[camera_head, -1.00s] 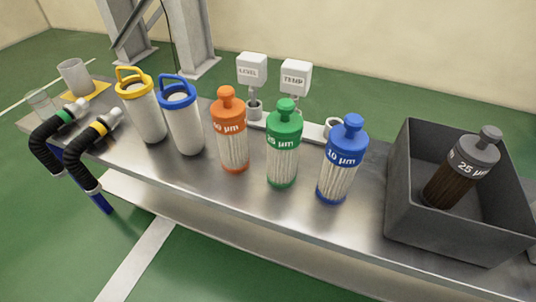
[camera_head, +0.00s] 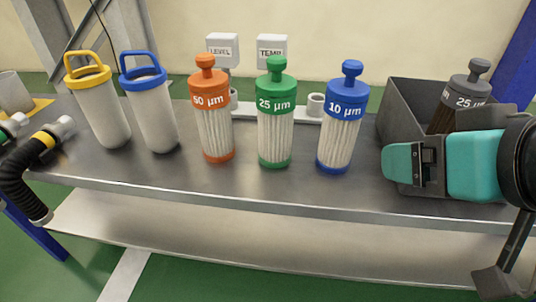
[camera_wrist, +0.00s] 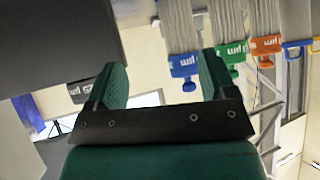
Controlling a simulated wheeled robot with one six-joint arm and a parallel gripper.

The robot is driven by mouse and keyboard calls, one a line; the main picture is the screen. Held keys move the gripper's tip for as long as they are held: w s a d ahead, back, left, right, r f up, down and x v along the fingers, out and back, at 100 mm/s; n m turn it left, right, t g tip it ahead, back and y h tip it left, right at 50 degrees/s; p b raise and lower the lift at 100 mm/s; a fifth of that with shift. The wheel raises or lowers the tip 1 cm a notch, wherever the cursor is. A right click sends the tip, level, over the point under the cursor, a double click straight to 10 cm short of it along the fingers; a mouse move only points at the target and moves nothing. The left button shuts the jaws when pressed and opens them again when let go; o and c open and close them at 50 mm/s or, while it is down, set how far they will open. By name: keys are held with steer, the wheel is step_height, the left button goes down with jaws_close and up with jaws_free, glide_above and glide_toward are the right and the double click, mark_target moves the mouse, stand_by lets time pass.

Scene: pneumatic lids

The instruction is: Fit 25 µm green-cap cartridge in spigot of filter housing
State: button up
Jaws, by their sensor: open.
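The green-cap cartridge (camera_head: 275,115), marked 25 µm, stands upright on the metal bench between an orange-cap 50 or 60 µm one (camera_head: 213,115) and a blue-cap 10 µm one (camera_head: 342,120). My gripper (camera_head: 390,163) is at the right, in front of the grey bin, open and apart from the cartridges. In the wrist view the gripper (camera_wrist: 160,75) shows two separated green fingers with nothing held. The green cap (camera_wrist: 222,52) appears there inverted, right of the fingers; the blue cap (camera_wrist: 183,66) appears between them. I cannot make out a filter housing or its spigot.
A grey bin (camera_head: 400,115) at the right holds a dark 25 µm cartridge (camera_head: 465,95). White canisters with yellow (camera_head: 108,115) and blue (camera_head: 157,115) handles stand left. LEVEL and TEMP boxes stand behind. Black hoses (camera_head: 22,175) lie far left. The bench front is clear.

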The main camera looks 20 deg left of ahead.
steer(key=s+a+n+t+y+b, duration=0.1)
steer(key=a+t+y+b, duration=0.2)
steer(key=a+y+b, duration=0.15)
steer(key=n+y+p, duration=0.2)
steer(key=y+p, duration=0.1)
steer(key=p, duration=0.7)
glide_toward(279, 74)
steer(key=shift+t+h, duration=0.25)
steer(key=shift+t, duration=0.15)
steer(key=p+x, duration=0.2)
steer(key=x, duration=0.3)
steer(key=shift+a+f, duration=0.15)
steer(key=shift+a, duration=0.1)
steer(key=p+x, duration=0.3)
steer(key=x, duration=0.2)
steer(key=shift+w+a, duration=0.1)
steer(key=shift+a, duration=0.1)
steer(key=c, duration=1)
